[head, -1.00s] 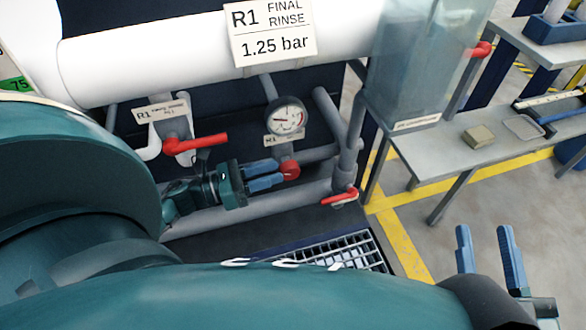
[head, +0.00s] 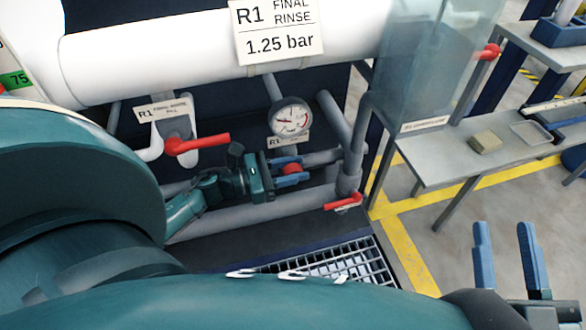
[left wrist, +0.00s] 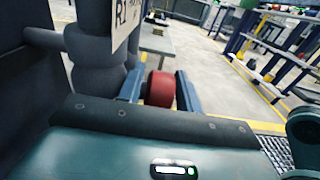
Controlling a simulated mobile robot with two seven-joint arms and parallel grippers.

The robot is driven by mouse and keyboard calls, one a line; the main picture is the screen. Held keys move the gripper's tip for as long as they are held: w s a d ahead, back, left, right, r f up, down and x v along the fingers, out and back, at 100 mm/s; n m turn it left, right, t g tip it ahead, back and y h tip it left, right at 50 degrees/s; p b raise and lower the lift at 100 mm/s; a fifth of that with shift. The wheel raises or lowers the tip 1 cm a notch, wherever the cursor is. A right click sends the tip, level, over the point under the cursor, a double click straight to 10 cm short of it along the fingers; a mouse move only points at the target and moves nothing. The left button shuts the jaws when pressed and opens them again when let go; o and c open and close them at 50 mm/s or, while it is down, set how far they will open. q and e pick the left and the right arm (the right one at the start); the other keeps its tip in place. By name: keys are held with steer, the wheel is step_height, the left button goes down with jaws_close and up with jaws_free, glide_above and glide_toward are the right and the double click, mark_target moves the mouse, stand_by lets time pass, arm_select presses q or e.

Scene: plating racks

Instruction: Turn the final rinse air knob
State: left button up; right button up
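The red round knob (head: 292,169) sits on the grey pipework below the pressure gauge (head: 290,117). My left gripper (head: 294,171) reaches it from the left, its blue fingers spread with one on each side of the knob. In the left wrist view the red knob (left wrist: 161,90) stands between the two fingertips (left wrist: 160,88). A sign above reads R1 FINAL RINSE 1.25 bar (head: 278,28). My right gripper (head: 508,258) is open and empty at the lower right.
A red lever (head: 197,144) is left of the gauge, and another red lever (head: 343,202) is low on the right pipe. A clear tank (head: 435,65) stands to the right. A grey bench (head: 450,160) and floor grating (head: 345,262) lie beyond and below.

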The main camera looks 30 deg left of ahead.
arm_select(q)
steer(key=shift+c, duration=0.5)
steer(key=c, duration=0.6)
steer(key=shift+r+p, duration=0.2)
steer(key=shift+p, duration=0.3)
steer(key=shift+r+g+p, duration=0.2)
steer(key=shift+g+p, duration=0.2)
steer(key=shift+p, duration=0.35)
steer(key=shift+r+g+y+p, duration=0.1)
steer(key=shift+g+y+p, duration=0.25)
steer(key=shift+p, duration=0.5)
steer(key=p, duration=0.2)
steer(key=g+y+p, duration=0.1)
steer(key=p, duration=0.1)
steer(key=shift+w+d+g+y, duration=0.15)
steer(key=shift+g+y, duration=0.1)
steer(key=shift+f+p, duration=0.4)
steer(key=shift+f, duration=0.15)
arm_select(e)
steer(key=shift+s+d+f+g+h, duration=0.2)
steer(key=shift+d+f+g+h, duration=0.15)
steer(key=shift+h, duration=0.35)
steer(key=shift+s+d+f+g+h, duration=0.15)
steer(key=shift+d+f+g+h, duration=0.1)
steer(key=shift+d+g+h, duration=0.35)
steer(key=shift+a, duration=0.2)
